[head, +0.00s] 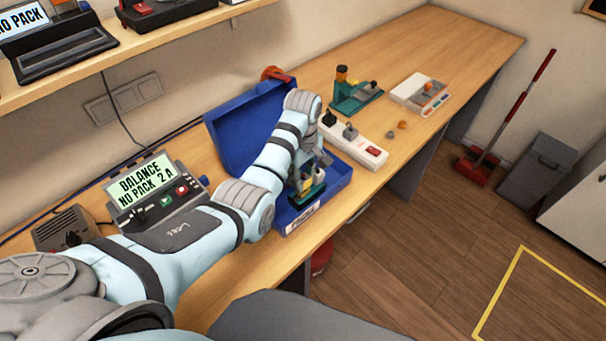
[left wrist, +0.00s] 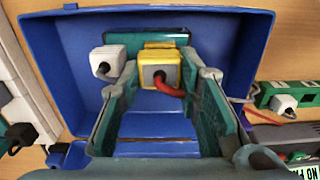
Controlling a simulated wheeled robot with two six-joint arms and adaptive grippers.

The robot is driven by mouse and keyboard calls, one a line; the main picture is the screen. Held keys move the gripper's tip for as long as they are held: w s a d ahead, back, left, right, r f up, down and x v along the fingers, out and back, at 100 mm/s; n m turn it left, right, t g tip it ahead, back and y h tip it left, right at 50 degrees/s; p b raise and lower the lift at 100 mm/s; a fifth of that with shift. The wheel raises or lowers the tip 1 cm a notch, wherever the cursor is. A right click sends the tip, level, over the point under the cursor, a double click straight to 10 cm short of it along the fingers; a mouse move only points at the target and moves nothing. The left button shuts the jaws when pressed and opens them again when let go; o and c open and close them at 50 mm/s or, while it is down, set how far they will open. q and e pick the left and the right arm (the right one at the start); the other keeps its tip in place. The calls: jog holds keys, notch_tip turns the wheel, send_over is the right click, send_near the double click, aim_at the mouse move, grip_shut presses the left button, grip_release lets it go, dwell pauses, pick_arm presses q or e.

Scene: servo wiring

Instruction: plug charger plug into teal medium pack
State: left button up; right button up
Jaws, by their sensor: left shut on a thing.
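The charger plug appears to be the yellow block (left wrist: 160,68) with a red lead in the left wrist view. My left gripper (left wrist: 163,80) is shut on it, one finger on each side. A teal body (left wrist: 160,37), which seems to be the teal medium pack, shows just behind the yellow block. In the head view, the teal body (head: 308,196) is low in the blue case under my left gripper (head: 310,176). I cannot tell whether plug and pack are mated. My right gripper is not in view.
The open blue case (head: 240,135) surrounds my left gripper, its lid raised at the back. A white power strip (head: 360,145) lies right of it. A charger (head: 158,190) reads "NO PACK" at left. A teal stand (head: 352,95) is farther back.

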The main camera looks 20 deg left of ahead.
pick_arm(q)
jog(key=shift+f+b, duration=0.4)
jog(key=shift+f, duration=0.5)
jog(key=o, duration=1.2)
jog(key=shift+r, duration=0.1)
